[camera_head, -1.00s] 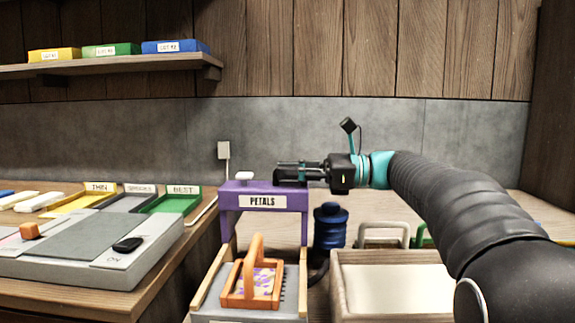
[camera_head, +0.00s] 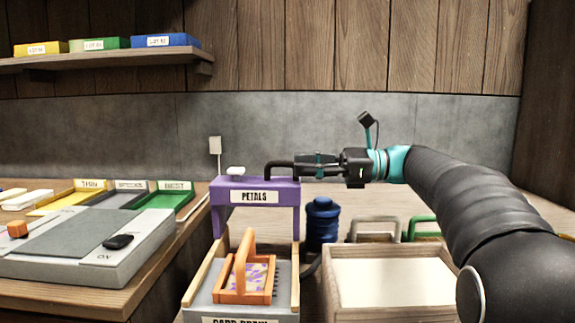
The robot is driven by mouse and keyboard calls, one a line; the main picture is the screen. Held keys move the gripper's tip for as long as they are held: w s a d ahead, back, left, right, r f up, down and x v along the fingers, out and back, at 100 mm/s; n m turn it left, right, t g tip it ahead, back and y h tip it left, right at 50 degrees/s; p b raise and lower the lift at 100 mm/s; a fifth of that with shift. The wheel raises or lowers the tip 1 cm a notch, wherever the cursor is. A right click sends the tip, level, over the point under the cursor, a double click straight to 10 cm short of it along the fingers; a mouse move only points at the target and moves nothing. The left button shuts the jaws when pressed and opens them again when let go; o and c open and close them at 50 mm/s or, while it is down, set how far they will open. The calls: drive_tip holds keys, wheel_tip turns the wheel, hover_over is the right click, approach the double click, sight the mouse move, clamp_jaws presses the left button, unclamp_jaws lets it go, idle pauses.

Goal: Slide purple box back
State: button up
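The purple box (camera_head: 222,198), labelled PETALS, stands like a bridge over the back of a wooden-sided tray, with a white knob (camera_head: 236,171) on top. A black bent bar (camera_head: 279,165) rises from its top right end. My gripper (camera_head: 303,165) is just right of the box, level with the bar's free end. Whether it touches or holds the bar is not clear, nor is its finger opening. An orange frame with a handle (camera_head: 237,297) sits in the tray (camera_head: 193,285) in front of the box, holding purple-specked material.
A blue ribbed canister (camera_head: 321,222) stands right of the purple box. A wooden box with a pale surface (camera_head: 328,300) is at front right, with grey and green handles (camera_head: 424,222) behind it. A grey machine (camera_head: 62,258) stands on the left bench.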

drive_tip(key=d, duration=0.7)
drive_tip(key=shift+s+d, duration=0.15)
